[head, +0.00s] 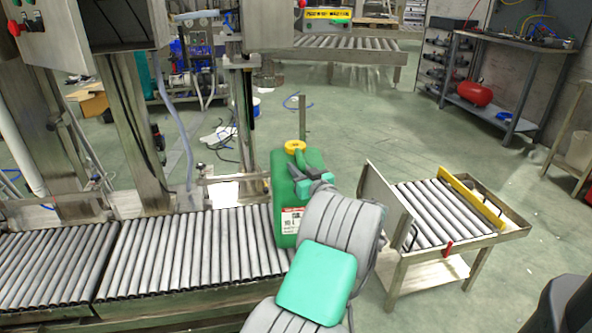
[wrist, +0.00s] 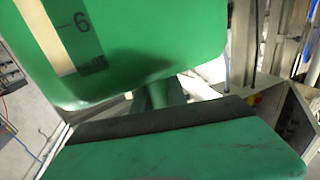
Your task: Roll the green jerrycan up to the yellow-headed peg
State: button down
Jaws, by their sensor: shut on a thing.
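The green jerrycan (head: 284,222), with a yellow cap and a white label, stands upright at the right end of the roller conveyor (head: 190,250). My gripper (head: 308,178) is at its upper right side, by the handle, and is shut on it; my arm hides the can's lower right part. In the wrist view the can (wrist: 150,40) fills the top, with a level scale showing a 6. The fingers there (wrist: 165,95) reach under its edge, and their tips are hidden. A thin grey post (head: 302,112) rises behind the can. I cannot make out a yellow-headed peg for certain.
A separate roller table (head: 440,212) with an upright plate on its left and a yellow bar stands to the right, across a floor gap. Steel machine columns (head: 135,130) stand behind the conveyor. A workbench (head: 500,80) is at the back right; open floor lies between.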

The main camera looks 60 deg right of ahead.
jog(key=shift+s+f, duration=0.1)
jog(key=shift+f, duration=0.2)
dwell(0.4)
jog(key=c, duration=0.8)
grip_release()
jog(key=shift+d+r, duration=0.1)
jog(key=shift+r, duration=0.1)
jog(key=shift+o, duration=0.5)
jog(key=o, duration=0.5)
jog(key=shift+c, duration=0.2)
